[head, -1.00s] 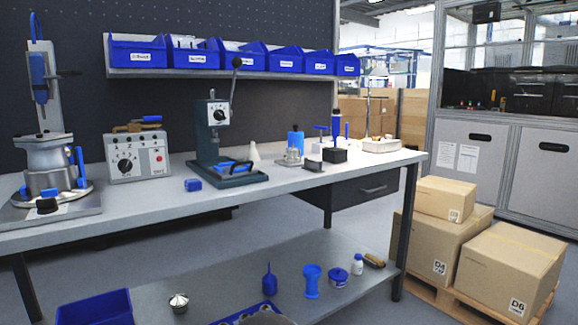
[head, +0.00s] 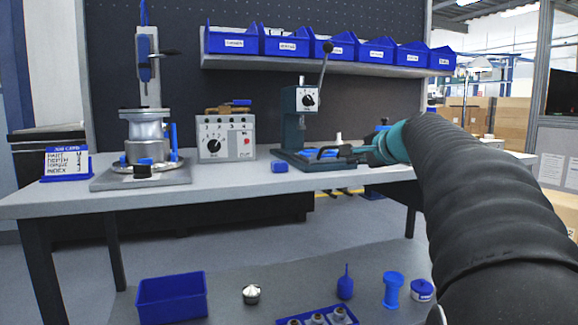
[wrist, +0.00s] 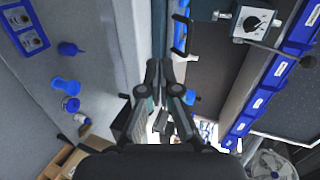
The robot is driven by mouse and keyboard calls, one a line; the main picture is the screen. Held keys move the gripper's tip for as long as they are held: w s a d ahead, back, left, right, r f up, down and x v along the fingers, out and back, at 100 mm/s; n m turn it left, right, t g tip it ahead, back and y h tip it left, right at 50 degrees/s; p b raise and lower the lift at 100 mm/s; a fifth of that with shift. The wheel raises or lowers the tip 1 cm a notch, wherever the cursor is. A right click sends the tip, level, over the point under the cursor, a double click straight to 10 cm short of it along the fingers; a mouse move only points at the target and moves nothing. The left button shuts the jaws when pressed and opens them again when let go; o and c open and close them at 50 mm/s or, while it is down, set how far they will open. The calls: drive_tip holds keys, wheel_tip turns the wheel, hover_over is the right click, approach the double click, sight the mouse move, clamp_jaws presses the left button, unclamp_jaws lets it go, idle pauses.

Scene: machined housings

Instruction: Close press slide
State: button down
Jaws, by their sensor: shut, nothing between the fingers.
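The press (head: 302,108) stands on the bench, with a dial on its head and a long lever rising to the right. My gripper (wrist: 160,67) is shut and empty. In the head view my gripper (head: 372,152) is right of the slide, close to it; I cannot tell whether they touch.
A dial control box (head: 226,138) and a clamp fixture (head: 146,140) stand to the left. A small blue block (head: 279,166) lies near the bench's front edge. Blue bins (head: 300,44) line the shelf above.

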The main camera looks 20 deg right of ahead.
drive_tip(key=d, duration=0.1)
drive_tip(key=p, duration=0.1)
approach(328, 158)
drive_tip(key=shift+m, duration=0.3)
drive_tip(key=x, duration=0.6)
drive_tip(key=shift+d+f, duration=0.15)
drive_tip(key=shift+f, duration=0.05)
drive_tip(key=shift+w, duration=0.75)
